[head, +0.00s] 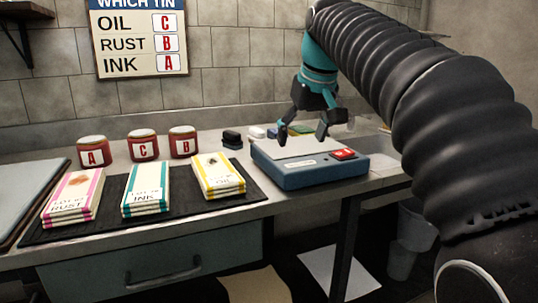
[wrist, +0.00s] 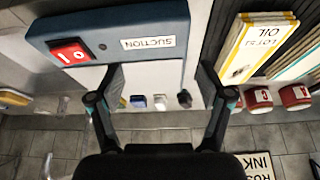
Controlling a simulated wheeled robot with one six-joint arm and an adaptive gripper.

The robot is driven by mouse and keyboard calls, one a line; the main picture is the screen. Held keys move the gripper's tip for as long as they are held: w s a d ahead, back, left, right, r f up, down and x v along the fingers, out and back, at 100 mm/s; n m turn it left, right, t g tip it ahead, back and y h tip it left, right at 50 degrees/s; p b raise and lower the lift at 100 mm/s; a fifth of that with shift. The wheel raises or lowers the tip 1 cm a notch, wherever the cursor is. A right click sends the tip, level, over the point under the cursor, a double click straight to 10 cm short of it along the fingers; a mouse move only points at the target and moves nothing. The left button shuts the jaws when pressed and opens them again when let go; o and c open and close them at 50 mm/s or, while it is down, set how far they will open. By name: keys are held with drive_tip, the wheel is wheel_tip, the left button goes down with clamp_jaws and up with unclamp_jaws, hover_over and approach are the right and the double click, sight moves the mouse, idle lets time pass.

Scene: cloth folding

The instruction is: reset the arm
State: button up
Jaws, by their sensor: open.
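My gripper (head: 302,138) is open and points down over the blue suction box (head: 310,178), with nothing visible between its fingers. The arm reaches in from the right. The box has a pale top and a red switch at its right end. In the wrist view, both fingers of my gripper (wrist: 160,78) are spread apart, and the suction box (wrist: 120,30) with its red switch lies beyond them. I cannot tell exactly how far the fingertips are above the box.
Cloth stacks marked rust (head: 73,195), ink (head: 146,188) and oil (head: 217,174) lie on a dark mat (head: 110,221). Small blocks (head: 232,138) sit near the box. A sign (head: 140,38) hangs above.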

drive_tip(key=s+d+f+m, duration=0.2)
drive_tip(key=s+d+f, duration=0.2)
drive_tip(key=s+f, duration=0.8)
drive_tip(key=s+d+f+m+t+h, duration=0.1)
drive_tip(key=s+d+f, duration=0.4)
drive_tip(key=s+f, duration=0.8)
drive_tip(key=shift+f+m+h, duration=0.3)
drive_tip(key=shift+f+m, duration=0.2)
